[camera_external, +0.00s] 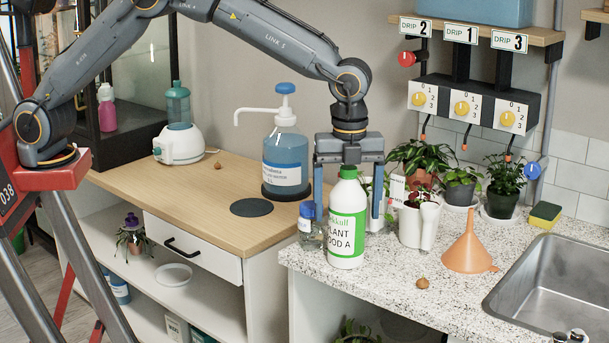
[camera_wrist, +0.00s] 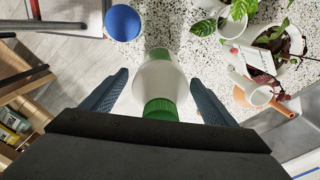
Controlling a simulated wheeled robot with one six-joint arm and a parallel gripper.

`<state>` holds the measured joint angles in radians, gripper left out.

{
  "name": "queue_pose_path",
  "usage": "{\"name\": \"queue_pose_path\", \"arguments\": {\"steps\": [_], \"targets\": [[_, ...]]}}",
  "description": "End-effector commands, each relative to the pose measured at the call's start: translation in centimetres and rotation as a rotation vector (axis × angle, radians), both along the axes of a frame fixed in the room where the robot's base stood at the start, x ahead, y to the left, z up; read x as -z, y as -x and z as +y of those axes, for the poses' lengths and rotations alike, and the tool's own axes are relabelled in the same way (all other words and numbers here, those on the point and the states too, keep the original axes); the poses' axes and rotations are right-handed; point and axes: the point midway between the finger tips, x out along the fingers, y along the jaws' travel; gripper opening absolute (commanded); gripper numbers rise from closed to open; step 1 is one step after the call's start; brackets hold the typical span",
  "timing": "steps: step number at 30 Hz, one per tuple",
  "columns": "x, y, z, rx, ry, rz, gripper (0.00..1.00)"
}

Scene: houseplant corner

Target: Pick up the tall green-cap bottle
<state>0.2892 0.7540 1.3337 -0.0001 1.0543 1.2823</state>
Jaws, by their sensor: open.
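The tall green-cap bottle (camera_external: 346,225) is white with a green label and stands upright near the counter's left front edge. In the wrist view its green cap and white shoulder (camera_wrist: 158,80) lie between my fingers. My gripper (camera_external: 348,213) is open and points down over the bottle, one finger on each side. In the wrist view a gap shows between the bottle and each finger of my gripper (camera_wrist: 160,80).
A small blue-capped bottle (camera_external: 309,226) stands close on the left; its cap (camera_wrist: 124,23) shows in the wrist view. White pots (camera_external: 418,226), an orange funnel (camera_external: 470,244) and a sink (camera_external: 555,285) are to the right. A pump bottle (camera_external: 285,158) stands on the wooden top.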

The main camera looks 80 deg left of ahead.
Motion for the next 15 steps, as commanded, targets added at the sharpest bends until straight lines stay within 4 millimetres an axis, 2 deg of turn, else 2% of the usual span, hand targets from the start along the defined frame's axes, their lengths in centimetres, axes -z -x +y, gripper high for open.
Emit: {"name": "queue_pose_path", "arguments": {"steps": [9,15], "targets": [[0.61,0.0,0.03,0.0,0.0,0.0,0.8],[0.59,0.0,0.02,0.0,0.0,0.0,0.46]]}}
